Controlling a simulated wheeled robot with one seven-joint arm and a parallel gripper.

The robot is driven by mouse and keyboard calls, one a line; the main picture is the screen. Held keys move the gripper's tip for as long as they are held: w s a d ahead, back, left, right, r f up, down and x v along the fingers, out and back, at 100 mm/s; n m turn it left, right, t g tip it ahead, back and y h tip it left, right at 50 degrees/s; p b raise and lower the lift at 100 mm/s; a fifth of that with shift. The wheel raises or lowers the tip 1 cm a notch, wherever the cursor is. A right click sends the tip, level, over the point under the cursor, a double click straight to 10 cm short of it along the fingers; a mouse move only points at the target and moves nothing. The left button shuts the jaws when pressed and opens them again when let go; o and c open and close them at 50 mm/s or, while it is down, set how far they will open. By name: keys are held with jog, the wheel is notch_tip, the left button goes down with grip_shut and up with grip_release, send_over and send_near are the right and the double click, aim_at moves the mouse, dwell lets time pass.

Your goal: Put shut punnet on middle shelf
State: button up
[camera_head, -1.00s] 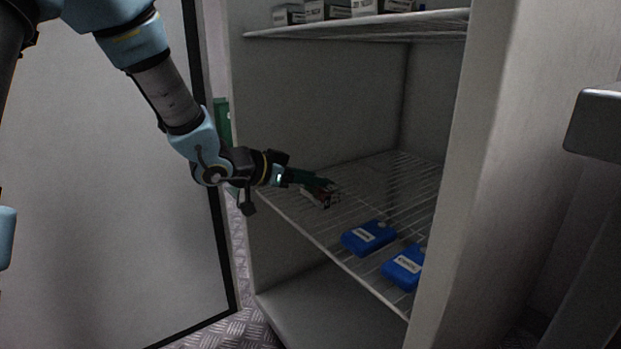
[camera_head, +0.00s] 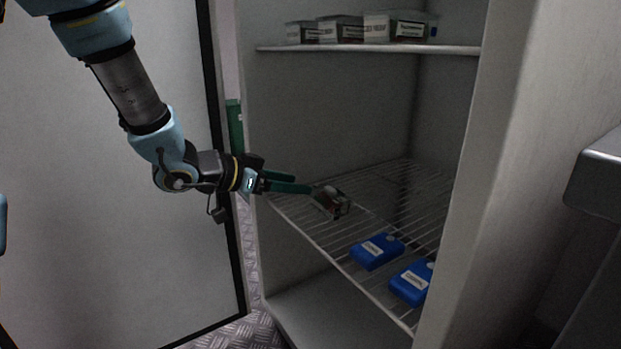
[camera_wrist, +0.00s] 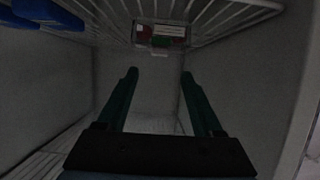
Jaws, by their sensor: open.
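The clear punnet (camera_head: 331,202), with dark red contents, rests on the wire middle shelf (camera_head: 310,222) near its left front part. It also shows in the wrist view (camera_wrist: 160,36) at the top centre, with red and green inside and a pale label. My gripper (camera_head: 308,187) is just left of the punnet, at about shelf height. In the wrist view my gripper (camera_wrist: 159,76) has its two green fingers spread wide with nothing between them, and the punnet lies beyond the fingertips. Whether the lid is fully shut is too small to tell.
Two blue cases (camera_head: 377,251) (camera_head: 413,282) lie on the same shelf, to the right and nearer the front. Several punnets (camera_head: 341,29) stand on the upper shelf (camera_head: 370,49). The open door (camera_head: 110,200) is at left; the cabinet's right wall (camera_head: 480,190) bounds the opening.

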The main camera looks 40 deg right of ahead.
jog(key=p+v, duration=0.1)
jog(key=v, duration=0.2)
jog(key=shift+a+r, duration=0.1)
jog(key=shift+a, duration=0.2)
dwell(0.3)
